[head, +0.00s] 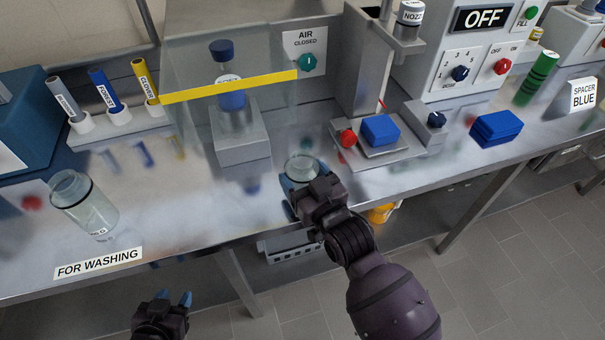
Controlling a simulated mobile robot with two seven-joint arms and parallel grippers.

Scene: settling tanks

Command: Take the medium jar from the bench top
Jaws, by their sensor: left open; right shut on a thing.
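A clear glass jar (302,165) is at the front edge of the bench top, right of the middle. My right gripper (300,190) is shut on this jar from the front; the gripper hides its lower part, so I cannot tell whether it still touches the bench. No label on it shows, so its size name cannot be read. Another clear jar (86,206) stands at the left, behind the "FOR WASHING" sign. My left gripper (175,298) is open and empty, low in front of the bench.
A blue-capped bottle (225,85) stands behind a clear shield with a yellow edge (230,87). A rack of marker tubes (118,118) is at the back left. A blue block (380,130) sits on a machine plate, and blue slabs (496,128) lie at right.

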